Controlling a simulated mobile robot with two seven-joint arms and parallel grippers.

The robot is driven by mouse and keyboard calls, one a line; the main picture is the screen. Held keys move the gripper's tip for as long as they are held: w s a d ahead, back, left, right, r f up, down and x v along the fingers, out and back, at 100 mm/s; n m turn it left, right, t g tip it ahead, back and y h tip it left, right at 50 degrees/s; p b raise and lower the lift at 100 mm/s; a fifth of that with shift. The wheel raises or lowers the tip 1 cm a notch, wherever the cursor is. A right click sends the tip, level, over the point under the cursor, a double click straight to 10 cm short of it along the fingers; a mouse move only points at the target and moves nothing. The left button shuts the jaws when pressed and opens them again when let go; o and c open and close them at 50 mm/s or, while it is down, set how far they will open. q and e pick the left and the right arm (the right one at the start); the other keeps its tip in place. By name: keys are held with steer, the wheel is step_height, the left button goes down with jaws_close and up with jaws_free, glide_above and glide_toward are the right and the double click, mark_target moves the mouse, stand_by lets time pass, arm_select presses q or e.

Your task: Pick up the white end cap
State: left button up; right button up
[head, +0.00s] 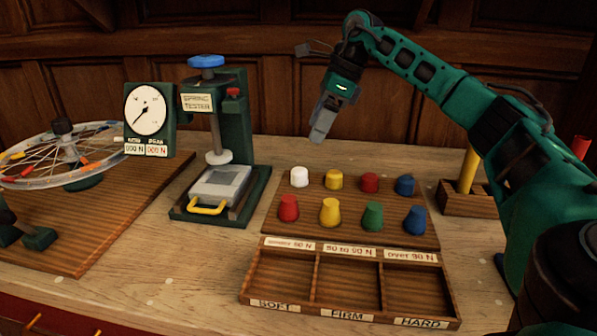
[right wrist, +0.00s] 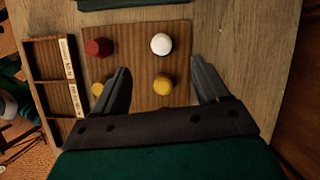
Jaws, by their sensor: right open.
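The white end cap (head: 299,177) stands upright at the back left corner of a wooden board (head: 384,227) with two rows of coloured caps. In the right wrist view the white cap (right wrist: 161,43) lies just beyond the fingertips, between their lines. My right gripper (head: 318,134) is open and empty, held above and behind the board, pointing down. In the right wrist view its two fingers (right wrist: 160,70) are spread wide, with a yellow cap (right wrist: 164,84) below and between them. My left gripper is out of view.
A yellow cap (head: 333,180) stands close right of the white one, and a red cap (head: 289,207) in front. The spring tester (head: 236,120) rises to the left. A three-compartment tray (head: 345,314) lies in front. A wooden block with a yellow post (head: 468,170) stands right.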

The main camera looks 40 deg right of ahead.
steer(key=b, duration=0.1)
glide_above(300, 169)
steer(key=s, duration=0.1)
steer(key=f, duration=0.4)
steer(key=d+f, duration=0.1)
steer(key=f, duration=0.1)
steer(key=shift+s+f, duration=0.1)
steer(key=x, duration=0.2)
steer(key=b+x, duration=0.1)
steer(key=x, duration=0.1)
steer(key=shift+d+f, duration=0.2)
steer(key=shift+a+f, duration=0.15)
steer(key=shift+f, duration=0.4)
steer(key=shift+c, duration=0.2)
steer(key=c, duration=1.1)
